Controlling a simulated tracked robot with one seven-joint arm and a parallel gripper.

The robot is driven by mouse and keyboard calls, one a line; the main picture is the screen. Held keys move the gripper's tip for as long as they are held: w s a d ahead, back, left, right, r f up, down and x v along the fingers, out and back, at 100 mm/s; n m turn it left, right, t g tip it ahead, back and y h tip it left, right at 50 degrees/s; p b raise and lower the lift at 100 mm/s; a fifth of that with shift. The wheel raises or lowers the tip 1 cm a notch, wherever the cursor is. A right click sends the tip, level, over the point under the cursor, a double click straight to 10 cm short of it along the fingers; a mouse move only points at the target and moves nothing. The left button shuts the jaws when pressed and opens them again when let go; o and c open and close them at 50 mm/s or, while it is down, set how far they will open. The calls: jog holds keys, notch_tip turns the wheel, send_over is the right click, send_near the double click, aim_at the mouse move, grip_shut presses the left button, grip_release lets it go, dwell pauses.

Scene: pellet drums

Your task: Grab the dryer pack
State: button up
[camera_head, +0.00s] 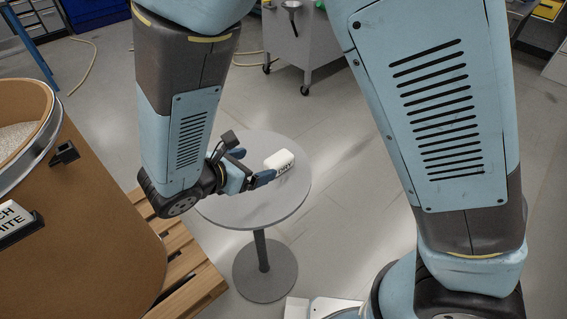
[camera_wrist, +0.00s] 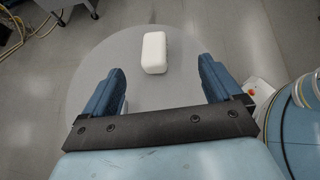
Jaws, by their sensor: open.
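The dryer pack (camera_head: 279,160) is a small white rounded block with dark lettering on its side. It lies on a round grey table (camera_head: 284,203). In the wrist view the pack (camera_wrist: 154,53) sits on the table top (camera_wrist: 88,62), a little beyond the fingertips and between their lines, slightly left of centre. My gripper (camera_head: 254,166) is over the table beside the pack. In the wrist view its two blue fingers (camera_wrist: 162,76) are wide apart with nothing between them. The head view does not show clearly how far the fingertips are from the pack.
A brown drum (camera_head: 85,240) of pale pellets stands at the left on a wooden pallet (camera_head: 190,270). A grey wheeled cart (camera_head: 318,45) stands behind the table. A yellowish hose (camera_head: 90,65) lies on the floor at back left. The table top around the pack is clear.

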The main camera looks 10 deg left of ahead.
jog(key=a+f+n, duration=0.1)
send_near(277, 158)
jog(key=w+d+f, duration=0.1)
jog(key=w+d, duration=0.1)
jog(key=shift+w+d+f, duration=0.2)
jog(key=shift+d+f, duration=0.15)
jog(key=shift+f, duration=0.05)
jog(key=shift+a+x, duration=0.2)
jog(key=shift+x, duration=1.1)
jog(key=shift+a+x, duration=0.15)
jog(key=shift+x, duration=1.1)
jog(key=shift+w, duration=0.2)
jog(key=shift+c, duration=0.4)
jog(key=c, duration=1.2)
jog(key=shift+o, duration=0.2)
